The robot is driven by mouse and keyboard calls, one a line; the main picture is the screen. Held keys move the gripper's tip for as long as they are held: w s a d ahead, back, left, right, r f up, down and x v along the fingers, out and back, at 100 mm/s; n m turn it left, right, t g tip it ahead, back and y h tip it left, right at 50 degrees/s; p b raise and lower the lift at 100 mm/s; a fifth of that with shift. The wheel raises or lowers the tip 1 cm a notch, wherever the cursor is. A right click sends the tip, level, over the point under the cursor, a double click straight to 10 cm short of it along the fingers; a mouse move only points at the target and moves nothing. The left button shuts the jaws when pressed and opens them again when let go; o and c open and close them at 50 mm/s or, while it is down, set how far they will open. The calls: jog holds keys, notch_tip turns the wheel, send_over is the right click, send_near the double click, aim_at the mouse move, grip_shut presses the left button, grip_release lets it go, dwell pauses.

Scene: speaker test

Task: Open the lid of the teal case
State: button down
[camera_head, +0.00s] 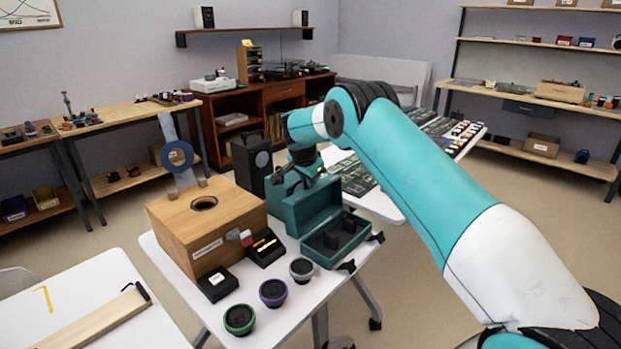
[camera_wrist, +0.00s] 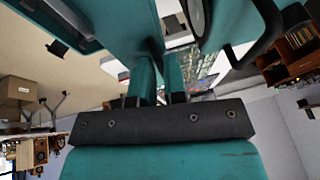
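The teal case (camera_head: 336,246) stands on the white table in the head view, with its dark-lined inside showing. Its lid (camera_head: 308,206) is raised and stands up along the back of the case. My gripper (camera_head: 297,178) is just behind the raised lid, close to it; the lid and my wrist partly hide it. In the wrist view my gripper's two fingers (camera_wrist: 160,78) show side by side with a narrow gap. Their tips merge with teal surfaces, so I cannot tell whether they touch or hold the lid.
Left of the case stand a wooden box (camera_head: 206,228), small black boxes (camera_head: 218,284) and round speaker drivers (camera_head: 273,292). A black speaker (camera_head: 252,163) stands behind. A table with circuit boards (camera_head: 352,176) lies beyond.

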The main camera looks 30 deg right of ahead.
jog(key=shift+w, duration=0.25)
jog(key=c, duration=1.3)
grip_release()
jog(key=shift+o, duration=0.2)
jog(key=shift+f, duration=0.1)
jog(key=shift+s+a, duration=0.1)
jog(key=shift+s+a+r, duration=0.1)
jog(key=shift+a+r, duration=0.05)
jog(key=shift+r, duration=0.25)
jog(key=b+v, duration=0.2)
jog(key=v, duration=1.4)
jog(key=shift+r, duration=0.35)
jog(key=shift+s, duration=0.15)
